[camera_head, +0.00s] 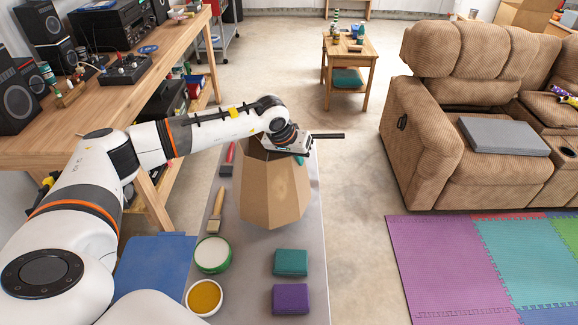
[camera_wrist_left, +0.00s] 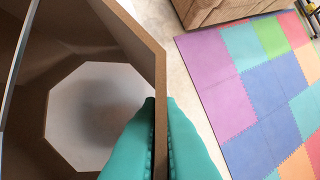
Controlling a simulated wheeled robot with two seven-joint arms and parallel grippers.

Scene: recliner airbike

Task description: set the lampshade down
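The lampshade (camera_head: 272,190) is a brown, faceted, open-ended shell at the middle of the head view, over the grey tabletop (camera_head: 340,285). My left gripper (camera_head: 300,159) is at its upper rim on the far right side. In the left wrist view its teal fingers (camera_wrist_left: 162,125) lie on either side of the lampshade wall (camera_wrist_left: 122,65), shut on it. An octagonal opening inside the shade shows a pale surface with a soft shadow. I cannot tell whether the lower edge touches the tabletop. My right gripper is not in view.
A brush (camera_head: 216,212), a green-rimmed tub (camera_head: 212,255), a yellow-filled bowl (camera_head: 204,297), a teal block (camera_head: 291,262) and a purple block (camera_head: 290,299) sit around the shade. A wooden bench (camera_head: 110,95) stands left; a brown recliner (camera_head: 430,130) stands right.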

